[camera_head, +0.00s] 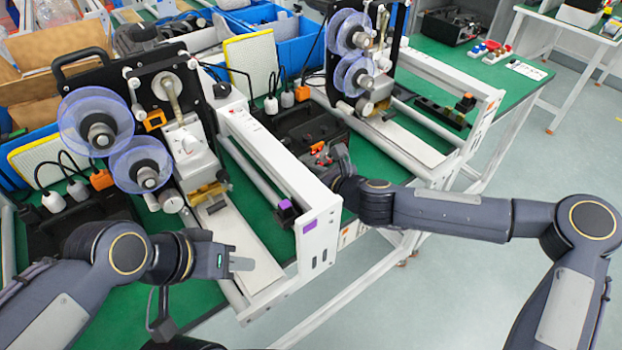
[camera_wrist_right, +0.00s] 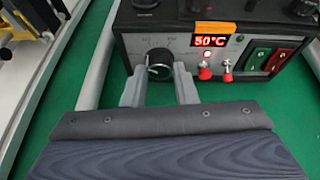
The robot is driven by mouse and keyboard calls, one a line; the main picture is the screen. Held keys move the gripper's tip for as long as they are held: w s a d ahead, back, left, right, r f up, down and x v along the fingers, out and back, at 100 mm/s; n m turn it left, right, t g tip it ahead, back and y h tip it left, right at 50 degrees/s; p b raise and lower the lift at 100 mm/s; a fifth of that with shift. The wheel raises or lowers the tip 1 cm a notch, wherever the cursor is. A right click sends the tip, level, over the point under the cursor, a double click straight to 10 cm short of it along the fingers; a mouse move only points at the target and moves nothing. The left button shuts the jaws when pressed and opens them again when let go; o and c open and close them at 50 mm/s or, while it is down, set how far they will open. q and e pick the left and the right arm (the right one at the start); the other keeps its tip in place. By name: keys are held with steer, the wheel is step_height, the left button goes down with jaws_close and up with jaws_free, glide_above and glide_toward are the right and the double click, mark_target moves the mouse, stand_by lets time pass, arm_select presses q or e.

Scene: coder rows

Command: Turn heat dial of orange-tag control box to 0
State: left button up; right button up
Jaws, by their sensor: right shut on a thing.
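The control box (camera_wrist_right: 130,42) is black, with an orange tag (camera_wrist_right: 215,27) on its front. Its red display (camera_wrist_right: 210,41) reads 50°C. The black heat dial (camera_wrist_right: 159,63) is on the left of the front panel, with a pale mark on its face. My right gripper (camera_wrist_right: 160,82) is shut on the dial, one grey finger on each side. In the head view the dark box (camera_head: 302,125) is beyond my right gripper (camera_head: 325,158), and the dial is hidden there. My left gripper (camera_head: 240,263) is over the near machine, apart from the box, its finger gap not clear.
Two red-tipped toggle switches (camera_wrist_right: 226,70) and a green rocker switch (camera_wrist_right: 257,55) are right of the dial. The near machine's white frame (camera_head: 290,175), with a purple tag (camera_head: 310,226), is left of my right gripper. A second machine (camera_head: 440,85) stands behind. Blue bins (camera_head: 285,40) are at the back.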

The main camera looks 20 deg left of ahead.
steer(key=shift+s+a+n+t+h+b, duration=0.1)
steer(key=shift+n+t+h+b, duration=0.5)
steer(key=shift+n+b, duration=0.5)
steer(key=o, duration=1)
steer(key=v, duration=0.8)
steer(key=shift+f, duration=0.15)
